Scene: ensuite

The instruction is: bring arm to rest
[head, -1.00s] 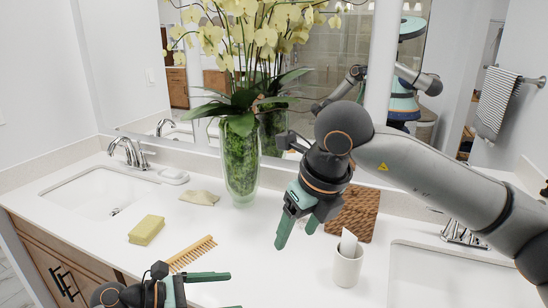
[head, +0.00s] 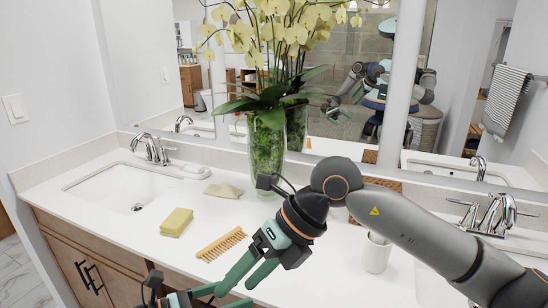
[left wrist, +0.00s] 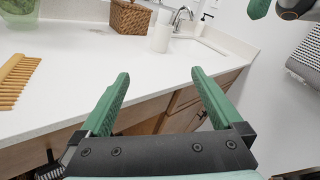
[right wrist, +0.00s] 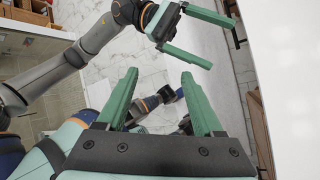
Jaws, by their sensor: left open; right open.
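My right arm comes in from the right in the head view. Its gripper (head: 236,289) is open and empty, pointing down and left near the counter's front edge. My left gripper (head: 232,296) is low at the bottom edge, partly cut off, with its fingers pointing right. In the left wrist view the left gripper (left wrist: 160,74) is open with nothing between its fingers, facing the counter front. In the right wrist view the right gripper (right wrist: 160,74) is open and empty, and my left gripper (right wrist: 185,35) shows beyond it.
A woven box (left wrist: 130,17) stands behind the cup. Sinks lie at both ends.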

